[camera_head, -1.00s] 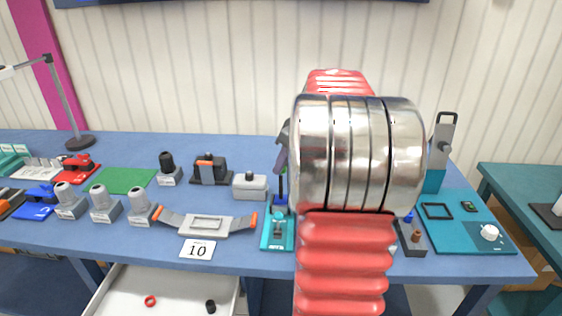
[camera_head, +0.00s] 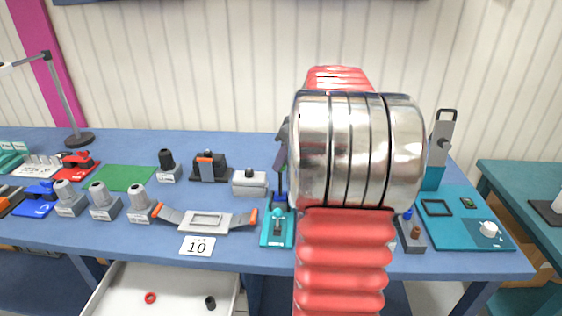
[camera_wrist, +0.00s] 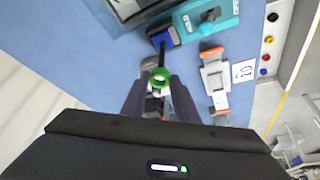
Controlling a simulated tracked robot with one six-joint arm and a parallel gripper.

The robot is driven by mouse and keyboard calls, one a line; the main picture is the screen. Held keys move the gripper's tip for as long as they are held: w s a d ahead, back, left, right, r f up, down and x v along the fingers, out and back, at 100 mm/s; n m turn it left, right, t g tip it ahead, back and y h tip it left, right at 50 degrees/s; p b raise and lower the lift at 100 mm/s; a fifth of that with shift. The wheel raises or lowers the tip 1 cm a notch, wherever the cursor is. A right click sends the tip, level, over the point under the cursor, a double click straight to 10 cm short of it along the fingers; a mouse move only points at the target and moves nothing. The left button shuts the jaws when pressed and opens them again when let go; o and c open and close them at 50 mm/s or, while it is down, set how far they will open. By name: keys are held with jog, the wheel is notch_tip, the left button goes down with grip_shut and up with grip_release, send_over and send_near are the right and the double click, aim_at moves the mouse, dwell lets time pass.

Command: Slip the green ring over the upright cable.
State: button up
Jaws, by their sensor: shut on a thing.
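My gripper (camera_wrist: 160,88) points away from the wrist camera, its two dark fingers shut on the small green ring (camera_wrist: 160,75). The upright cable (camera_wrist: 163,52) is a thin dark stem rising from a blue base (camera_wrist: 162,38) in the wrist view. Its top end appears close to the ring, but I cannot tell whether it passes inside. In the head view my gripper (camera_head: 283,145) hangs over the cable (camera_head: 281,182) beside my arm, which hides part of it. The ring is too small to make out clearly there.
A teal fixture (camera_head: 277,230) stands just in front of the cable. A grey box (camera_head: 249,183) and a grey bracket with orange ends (camera_head: 206,221) lie to the left. A teal panel (camera_head: 462,235) is at the right. An open drawer (camera_head: 165,290) juts out below the table.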

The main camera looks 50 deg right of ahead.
aim_at(285, 166)
jog(key=shift+f, duration=0.65)
jog(key=shift+f, duration=0.25)
jog(key=shift+f, duration=0.55)
jog(key=shift+f, duration=0.1)
jog(key=o, duration=1.1)
jog(key=v, duration=1.3)
jog(key=shift+s+r, duration=0.15)
jog(key=shift+r, duration=0.15)
dwell(0.3)
